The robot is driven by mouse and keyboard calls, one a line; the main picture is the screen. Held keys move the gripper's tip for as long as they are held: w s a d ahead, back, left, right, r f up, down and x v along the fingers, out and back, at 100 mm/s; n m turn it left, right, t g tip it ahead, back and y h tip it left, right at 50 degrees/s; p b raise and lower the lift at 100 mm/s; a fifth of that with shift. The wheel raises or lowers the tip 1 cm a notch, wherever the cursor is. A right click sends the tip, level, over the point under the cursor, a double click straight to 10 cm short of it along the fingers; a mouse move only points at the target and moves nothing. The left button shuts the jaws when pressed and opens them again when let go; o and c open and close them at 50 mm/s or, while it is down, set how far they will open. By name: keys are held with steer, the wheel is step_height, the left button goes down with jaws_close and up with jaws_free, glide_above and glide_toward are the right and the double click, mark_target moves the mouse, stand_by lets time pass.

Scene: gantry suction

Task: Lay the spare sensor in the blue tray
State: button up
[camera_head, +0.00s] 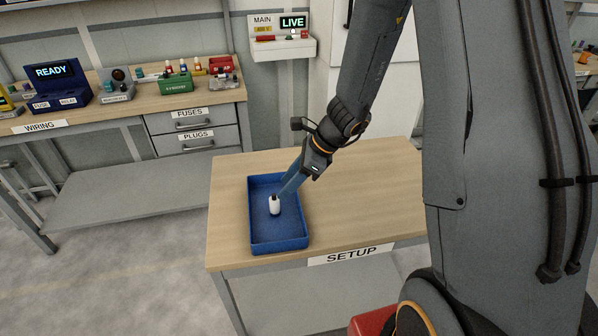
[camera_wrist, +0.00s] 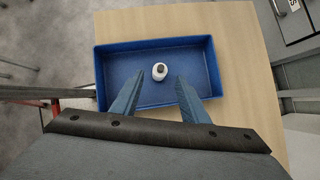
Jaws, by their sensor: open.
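A small white sensor (camera_head: 275,204) with a dark tip stands inside the blue tray (camera_head: 305,228) on the table marked SETUP. The wrist view shows the sensor (camera_wrist: 160,71) from above on the tray floor, with the tray's rim (camera_wrist: 150,42) around it. My gripper (camera_head: 282,190) reaches down into or just over the tray from the upper right. In the wrist view its two blue fingers (camera_wrist: 158,85) are spread apart, with the sensor just beyond their tips. The gripper is open and looks empty. I cannot tell whether a finger touches the sensor.
The SETUP table (camera_head: 375,200) is bare to the right of the tray. A wiring bench (camera_head: 125,108) at the back left holds a READY unit (camera_head: 57,84), a green box (camera_head: 176,86) and other parts. A LIVE panel (camera_head: 283,40) hangs on the back wall.

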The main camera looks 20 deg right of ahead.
steer(key=v, duration=0.6)
steer(key=s+d+r+n+h, duration=0.1)
steer(key=s+n+h, duration=0.2)
steer(key=s+n, duration=0.4)
steer(key=s+d+r+n+h, duration=0.2)
steer(key=s+n, duration=0.5)
steer(key=n, duration=0.8)
steer(key=shift+g+h+b, duration=0.3)
steer(key=shift+h+b, duration=0.05)
steer(key=shift+h, duration=0.25)
steer(key=shift+f+b, duration=0.8)
steer(key=shift+f, duration=0.2)
